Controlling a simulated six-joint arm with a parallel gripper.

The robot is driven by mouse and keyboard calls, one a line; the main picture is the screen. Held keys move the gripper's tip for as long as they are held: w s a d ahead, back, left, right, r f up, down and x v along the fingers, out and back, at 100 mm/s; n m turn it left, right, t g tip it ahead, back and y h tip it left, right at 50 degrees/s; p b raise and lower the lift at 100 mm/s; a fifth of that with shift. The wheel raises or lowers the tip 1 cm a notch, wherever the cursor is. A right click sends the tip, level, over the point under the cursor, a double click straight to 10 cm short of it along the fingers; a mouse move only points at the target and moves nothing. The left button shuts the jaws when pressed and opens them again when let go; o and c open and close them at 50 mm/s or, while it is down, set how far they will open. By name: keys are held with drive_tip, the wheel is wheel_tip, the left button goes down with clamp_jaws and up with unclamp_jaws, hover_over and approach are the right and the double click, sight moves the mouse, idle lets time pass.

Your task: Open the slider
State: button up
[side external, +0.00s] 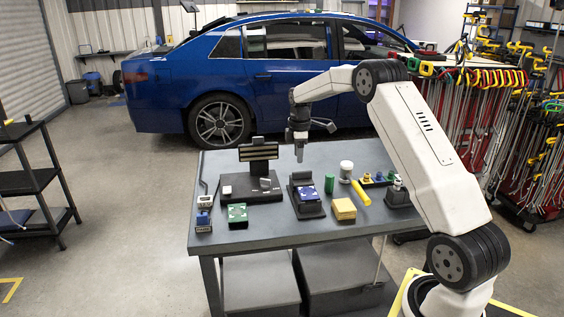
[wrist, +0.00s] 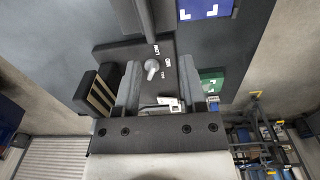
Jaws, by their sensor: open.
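The slider is not clearly identifiable. A black station with a striped upright panel (side external: 258,152) stands on the left half of the table. On its base (side external: 240,197) are a light block (side external: 226,190) and a small grey part (side external: 265,183). The wrist view shows a grey knob or lever (wrist: 152,68) beside small white labels, and a white piece (wrist: 168,103) nearer the gripper's palm. My gripper (side external: 299,157) is open and points down, above and right of this station in the side view. Its two grey fingers (wrist: 159,65) flank the knob in the wrist view, with no contact visible.
Right of the station stand a black holder with a blue card (side external: 308,193), a green cylinder (side external: 329,184), a yellow block (side external: 344,209) and a white jar (side external: 346,170). A green box (side external: 237,213) sits in front. The table's (side external: 290,232) front strip is mostly clear.

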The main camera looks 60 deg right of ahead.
sight(302, 172)
drive_tip(key=shift+s+d+f+n, duration=0.15)
drive_tip(key=shift+d+n, duration=0.15)
drive_tip(key=shift+d, duration=0.9)
drive_tip(key=shift+f, duration=3.85)
clamp_jaws()
drive_tip(key=shift+r, duration=0.1)
